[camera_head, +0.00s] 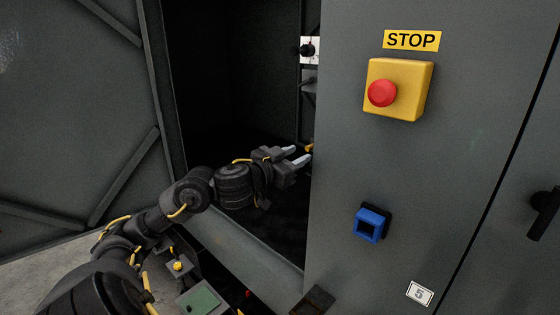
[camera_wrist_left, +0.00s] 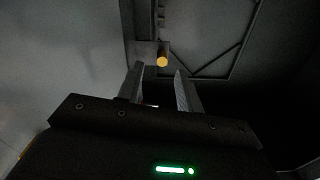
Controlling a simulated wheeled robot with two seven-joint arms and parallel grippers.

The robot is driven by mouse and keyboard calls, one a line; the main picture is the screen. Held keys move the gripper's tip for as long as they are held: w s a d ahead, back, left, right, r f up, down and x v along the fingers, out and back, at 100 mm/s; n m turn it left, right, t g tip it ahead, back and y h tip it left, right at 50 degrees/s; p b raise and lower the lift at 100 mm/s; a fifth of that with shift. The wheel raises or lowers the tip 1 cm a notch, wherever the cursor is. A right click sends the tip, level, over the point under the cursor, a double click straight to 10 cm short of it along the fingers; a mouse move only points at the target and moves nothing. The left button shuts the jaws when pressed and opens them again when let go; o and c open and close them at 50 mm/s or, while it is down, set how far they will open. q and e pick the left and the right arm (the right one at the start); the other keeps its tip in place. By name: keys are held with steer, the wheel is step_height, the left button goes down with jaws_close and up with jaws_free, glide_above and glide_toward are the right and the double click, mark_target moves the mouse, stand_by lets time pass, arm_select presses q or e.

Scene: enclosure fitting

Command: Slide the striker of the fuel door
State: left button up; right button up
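My left gripper (camera_head: 301,155) reaches into the dark opening of the grey enclosure, close to the inner edge of the front panel. Its two fingers are apart with nothing between them; the left wrist view shows the same gap (camera_wrist_left: 160,88). A small orange round-ended piece (camera_wrist_left: 162,61) stands just beyond the fingertips, on a grey bracket. In the head view only a bit of the orange piece (camera_head: 309,147) shows at the panel edge. I cannot tell for sure that it is the striker. My right gripper is out of view.
The front panel (camera_head: 340,220) carries a yellow box with a red stop button (camera_head: 382,93) and a blue square fitting (camera_head: 371,223). A white plate with a black knob (camera_head: 308,49) is inside the opening. An open grey door (camera_head: 80,100) stands at left.

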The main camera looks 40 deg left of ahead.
arm_select(q)
steer(key=s+p, duration=0.6)
steer(key=s, duration=0.1)
steer(key=shift+d, duration=0.1)
stand_by(0.6)
